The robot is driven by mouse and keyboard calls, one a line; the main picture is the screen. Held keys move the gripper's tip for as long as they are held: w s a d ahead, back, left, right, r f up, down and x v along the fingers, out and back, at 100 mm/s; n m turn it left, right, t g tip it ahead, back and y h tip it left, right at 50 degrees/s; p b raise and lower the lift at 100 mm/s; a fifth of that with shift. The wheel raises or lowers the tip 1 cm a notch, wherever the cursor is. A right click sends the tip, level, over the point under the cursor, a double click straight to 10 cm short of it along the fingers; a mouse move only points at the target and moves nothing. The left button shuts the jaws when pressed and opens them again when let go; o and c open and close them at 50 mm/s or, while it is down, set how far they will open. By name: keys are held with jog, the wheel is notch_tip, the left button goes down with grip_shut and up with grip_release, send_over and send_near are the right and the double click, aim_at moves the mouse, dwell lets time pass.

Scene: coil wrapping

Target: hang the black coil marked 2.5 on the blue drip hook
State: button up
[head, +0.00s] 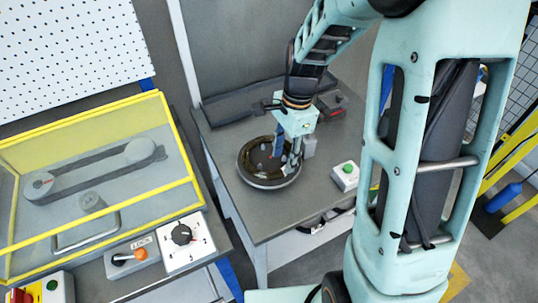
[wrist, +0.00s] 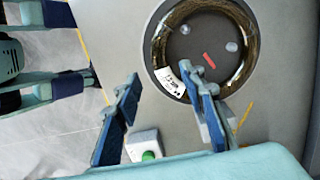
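A dark ring-shaped coil (head: 246,158) lies flat on a round turntable on the grey bench. In the wrist view the coil (wrist: 245,35) looks brownish and glossy, with a white label (wrist: 169,80) at its lower left. I cannot read a 2.5 on it. My gripper (head: 284,158) points down over the coil's right part. In the wrist view my gripper (wrist: 160,74) is open, one finger outside the ring and the other over its inner side. I cannot make out a blue drip hook.
A green-button box (head: 346,175) stands right of the coil on the bench. At left, a yellow-framed guard (head: 100,105) covers a belt machine, with a knob panel (head: 183,240) and an orange-handled lever box (head: 132,260) in front. A blue cylinder (head: 503,197) is at far right.

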aim_at(280, 171)
jog(key=shift+s+a+f+p, duration=0.1)
jog(key=shift+a+f+p, duration=0.05)
jog(key=shift+f, duration=1.15)
jog(key=shift+a+f+p, duration=0.15)
jog(key=shift+f, duration=1.1)
grip_shut()
